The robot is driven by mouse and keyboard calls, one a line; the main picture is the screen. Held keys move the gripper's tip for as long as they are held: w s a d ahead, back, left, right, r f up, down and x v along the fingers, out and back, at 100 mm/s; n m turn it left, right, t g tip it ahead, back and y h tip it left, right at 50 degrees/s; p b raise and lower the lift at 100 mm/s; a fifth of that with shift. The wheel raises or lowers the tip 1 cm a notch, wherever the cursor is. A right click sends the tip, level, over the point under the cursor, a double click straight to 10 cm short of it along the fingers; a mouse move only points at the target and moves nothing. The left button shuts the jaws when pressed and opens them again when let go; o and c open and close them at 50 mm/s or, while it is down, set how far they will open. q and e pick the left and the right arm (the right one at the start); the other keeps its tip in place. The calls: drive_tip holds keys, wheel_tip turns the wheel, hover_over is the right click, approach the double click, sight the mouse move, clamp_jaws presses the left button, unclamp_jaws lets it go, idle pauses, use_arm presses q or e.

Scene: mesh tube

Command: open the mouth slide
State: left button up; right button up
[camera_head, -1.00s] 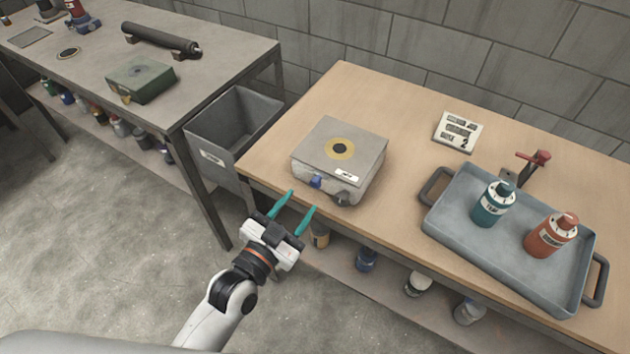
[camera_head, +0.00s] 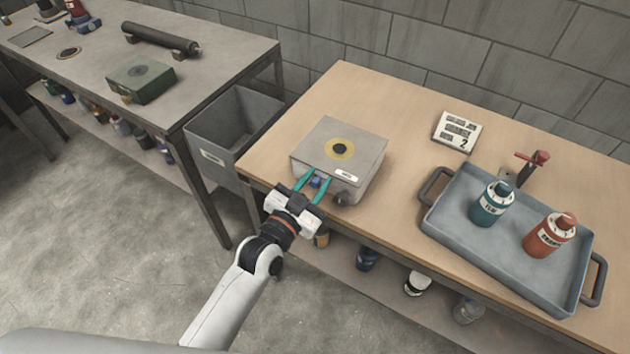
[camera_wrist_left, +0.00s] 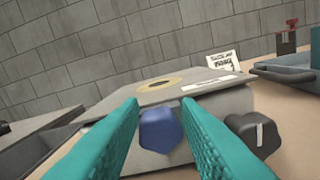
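A grey box (camera_head: 340,149) with a yellow ring and dark centre on its lid stands on the wooden table. Its front carries a blue knob (camera_wrist_left: 161,130) and a dark grey knob (camera_wrist_left: 256,134) to the right. My left gripper (camera_head: 316,174) is at the box's front, open, with its teal fingers on either side of the blue knob. In the left wrist view a gap shows between the knob and the right finger; whether the left finger touches it I cannot tell. No separate part marked as a mouth slide can be made out. My right gripper is not in view.
A blue-grey tray (camera_head: 447,229) with a teal bottle (camera_head: 490,205) and an orange bottle (camera_head: 548,236) stands at the right. A number card (camera_head: 457,131) lies behind it. A grey bin (camera_head: 222,127) stands left of the table.

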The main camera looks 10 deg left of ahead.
use_arm(q)
clamp_jaws()
drive_tip(key=shift+p+v, duration=0.9)
drive_tip(key=shift+v, duration=0.45)
drive_tip(key=shift+s+a, duration=0.15)
drive_tip(key=shift+s, duration=0.2)
drive_tip(key=o, duration=0.8)
unclamp_jaws()
drive_tip(key=b, duration=0.2)
approach(314, 186)
drive_tip(key=v, duration=0.4)
drive_tip(key=shift+s+a, duration=0.25)
drive_tip(key=shift+s, duration=0.05)
